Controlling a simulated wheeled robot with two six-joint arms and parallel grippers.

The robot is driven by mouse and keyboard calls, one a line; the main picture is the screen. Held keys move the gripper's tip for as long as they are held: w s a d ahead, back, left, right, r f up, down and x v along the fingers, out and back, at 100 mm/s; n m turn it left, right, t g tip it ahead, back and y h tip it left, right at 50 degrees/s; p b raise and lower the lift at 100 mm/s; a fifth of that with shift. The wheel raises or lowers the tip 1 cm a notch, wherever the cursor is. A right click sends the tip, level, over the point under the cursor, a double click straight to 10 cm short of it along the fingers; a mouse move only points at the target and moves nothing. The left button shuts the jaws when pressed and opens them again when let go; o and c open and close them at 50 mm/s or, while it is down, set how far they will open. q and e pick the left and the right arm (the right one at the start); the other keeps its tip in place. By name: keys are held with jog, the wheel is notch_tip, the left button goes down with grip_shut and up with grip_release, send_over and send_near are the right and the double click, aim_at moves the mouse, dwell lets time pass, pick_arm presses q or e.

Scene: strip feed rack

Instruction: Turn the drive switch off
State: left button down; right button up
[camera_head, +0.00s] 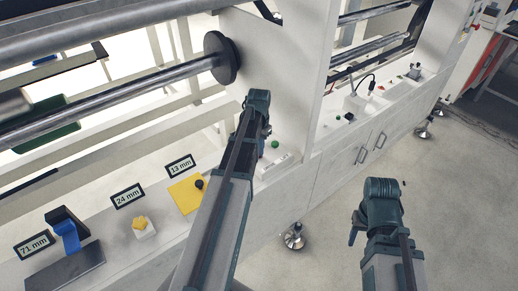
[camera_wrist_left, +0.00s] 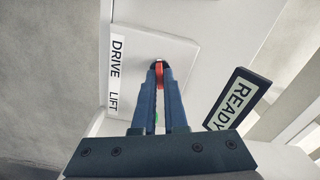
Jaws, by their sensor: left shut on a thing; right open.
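The drive switch (camera_wrist_left: 159,69) shows in the left wrist view as a small red handle on a pale panel (camera_wrist_left: 180,52), beside the label strip (camera_wrist_left: 117,75) that reads DRIVE and LIFT. My left gripper (camera_wrist_left: 160,76) is shut on this red handle, one blue finger on each side. The fingers hide most of the switch, so I cannot tell its setting. In the head view my left arm hides the switch. My right gripper (camera_head: 356,229) is open, apart from the rack, above the floor at lower right.
A READY sign (camera_wrist_left: 238,98) stands right of the fingers. In the head view a green button (camera_head: 275,144) sits close to my left wrist. Size signs (camera_head: 127,196), a yellow plate (camera_head: 187,194) and a blue strip (camera_head: 69,237) lie along the ledge. Floor at right is mostly clear.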

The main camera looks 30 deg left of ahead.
pick_arm(q)
jog(key=shift+m, duration=1.8)
jog(key=c, duration=1)
grip_release()
jog(key=shift+o, duration=0.2)
jog(key=shift+r, duration=0.15)
notch_tip(320, 180, up, 14)
jog(key=p, duration=1.4)
jog(key=shift+f, duration=0.25)
